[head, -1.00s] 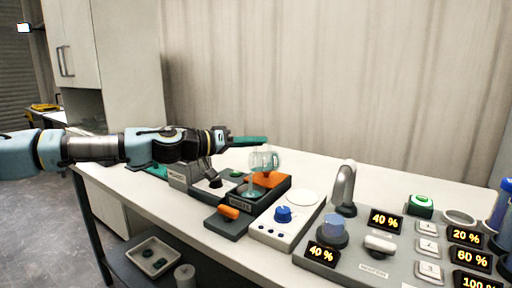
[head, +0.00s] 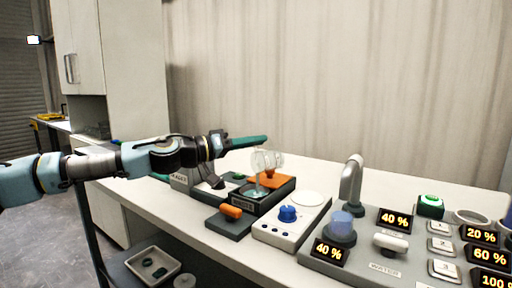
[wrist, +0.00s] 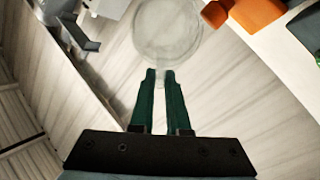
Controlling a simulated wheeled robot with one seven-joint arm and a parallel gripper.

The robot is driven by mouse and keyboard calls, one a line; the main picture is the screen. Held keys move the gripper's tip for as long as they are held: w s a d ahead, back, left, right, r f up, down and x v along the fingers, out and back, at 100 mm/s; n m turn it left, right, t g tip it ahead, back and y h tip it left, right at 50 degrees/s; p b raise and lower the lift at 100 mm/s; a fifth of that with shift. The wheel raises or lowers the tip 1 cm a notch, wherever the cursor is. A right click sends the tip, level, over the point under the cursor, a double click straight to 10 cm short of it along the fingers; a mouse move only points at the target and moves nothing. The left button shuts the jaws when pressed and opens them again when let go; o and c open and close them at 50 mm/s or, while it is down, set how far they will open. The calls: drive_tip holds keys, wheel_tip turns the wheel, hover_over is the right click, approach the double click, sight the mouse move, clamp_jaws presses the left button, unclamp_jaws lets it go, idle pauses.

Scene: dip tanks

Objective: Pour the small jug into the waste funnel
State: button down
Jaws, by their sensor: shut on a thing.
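My gripper (head: 262,140), with green fingers, is shut on the small jug (head: 268,160), a clear vessel, and holds it tipped over above the dark box at mid-bench. In the wrist view the fingers (wrist: 158,76) meet at the edge of the jug's round clear shape (wrist: 168,32). The jug looks nearly clear, and any liquid left inside is hard to tell. I cannot clearly make out the waste funnel beneath it.
An orange piece (head: 270,181) lies on the dark box, under the jug. An orange-handled part (head: 231,211) is in front. A white panel with a blue knob (head: 287,213) stands to the right, then a grey tap (head: 352,182) and percent displays (head: 394,219). The wall is behind.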

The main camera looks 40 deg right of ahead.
drive_tip(key=shift+w+a+g+h+b, duration=0.2)
drive_tip(key=shift+a+h+b, duration=0.55)
drive_tip(key=shift+b, duration=1.95)
drive_tip(key=shift+w+a+g+h+b, duration=0.15)
drive_tip(key=shift+a+h+b, duration=0.55)
drive_tip(key=shift+b, duration=1.95)
drive_tip(key=shift+d+r+h+b, duration=0.1)
drive_tip(key=shift+d+h+b, duration=0.05)
drive_tip(key=shift+h+b, duration=0.35)
drive_tip(key=p, duration=0.5)
drive_tip(key=shift+r, duration=0.3)
drive_tip(key=shift+f+p, duration=0.2)
drive_tip(key=shift+p, duration=0.45)
drive_tip(key=y+p, duration=0.1)
drive_tip(key=p, duration=0.2)
drive_tip(key=shift+s+d+r, duration=0.1)
drive_tip(key=shift+d+r, duration=0.05)
drive_tip(key=shift+d, duration=0.05)
drive_tip(key=d+y+p, duration=0.1)
drive_tip(key=p, duration=0.5)
drive_tip(key=shift+s+d+y, duration=0.1)
drive_tip(key=shift+s+y, duration=0.05)
drive_tip(key=shift+y, duration=0.1)
drive_tip(key=p, duration=0.2)
drive_tip(key=shift+s+d+y+p, duration=0.1)
drive_tip(key=shift+d+y+p, duration=0.15)
drive_tip(key=shift+y+p, duration=0.15)
